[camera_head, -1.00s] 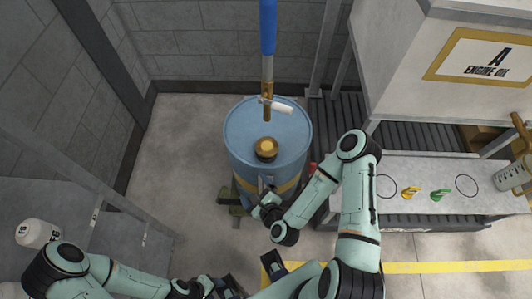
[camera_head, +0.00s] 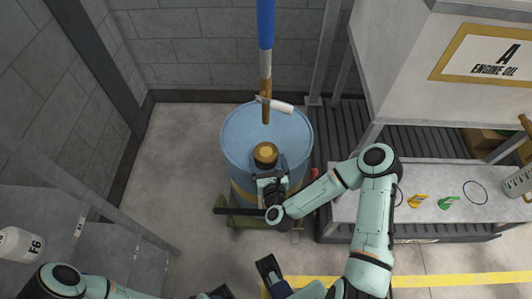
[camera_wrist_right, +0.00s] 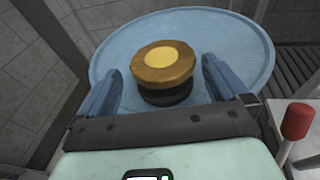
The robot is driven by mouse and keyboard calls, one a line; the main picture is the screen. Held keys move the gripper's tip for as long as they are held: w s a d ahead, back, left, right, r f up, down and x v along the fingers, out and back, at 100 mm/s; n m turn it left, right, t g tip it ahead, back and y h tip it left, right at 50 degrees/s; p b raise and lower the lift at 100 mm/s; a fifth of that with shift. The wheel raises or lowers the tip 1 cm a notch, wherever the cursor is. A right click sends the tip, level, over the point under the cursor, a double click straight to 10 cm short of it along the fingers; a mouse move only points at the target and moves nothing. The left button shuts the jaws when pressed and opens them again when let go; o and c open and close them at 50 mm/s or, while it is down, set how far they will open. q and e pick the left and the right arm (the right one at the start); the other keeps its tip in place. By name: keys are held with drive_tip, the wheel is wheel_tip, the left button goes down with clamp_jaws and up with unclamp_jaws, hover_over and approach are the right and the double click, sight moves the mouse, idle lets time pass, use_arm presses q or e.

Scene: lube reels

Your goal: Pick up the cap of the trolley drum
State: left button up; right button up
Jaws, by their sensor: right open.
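The trolley drum (camera_head: 240,130) is a blue barrel standing upright near the back wall. Its cap (camera_head: 265,152) is a round brown-gold disc with a yellow centre and a dark neck, on the drum top. In the right wrist view the cap (camera_wrist_right: 163,63) shows between the two blue fingers. My right gripper (camera_head: 269,174) is open at the near side of the cap, its fingers to either side with gaps visible. The cap is not gripped. My left gripper (camera_head: 222,292) is partly cut off at the bottom edge; its jaw state is unclear.
A blue-and-brown vertical pipe (camera_head: 266,65) with a white handle (camera_head: 280,106) stands behind the cap. A red knob (camera_wrist_right: 297,121) is right of the drum. A bench (camera_head: 350,207) and engine oil tank (camera_head: 440,80) stand right; a white F6 container (camera_head: 18,243) is left.

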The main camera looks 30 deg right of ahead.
sight(266, 153)
drive_tip(key=x, duration=0.5)
drive_tip(key=shift+w+d, duration=0.1)
drive_tip(key=shift+d, duration=0.1)
drive_tip(key=c, duration=0.7)
drive_tip(key=shift+c, duration=0.2)
drive_tip(key=shift+r, duration=0.1)
wheel_tip(266, 153, up, 9)
drive_tip(key=shift+a+r+p, duration=0.2)
drive_tip(key=shift+r+p, duration=0.05)
drive_tip(key=shift+p, duration=1)
drive_tip(key=s+a+r+n+y+p, duration=0.1)
drive_tip(key=a+n+y+p, duration=0.1)
drive_tip(key=a+p, duration=0.1)
drive_tip(key=s+a+r+n+t+y+p, duration=0.1)
drive_tip(key=a+r+n+y+p, duration=0.1)
drive_tip(key=a+y+p, duration=0.1)
drive_tip(key=a+p, duration=0.1)
drive_tip(key=a, duration=0.1)
drive_tip(key=shift+s+a, duration=0.35)
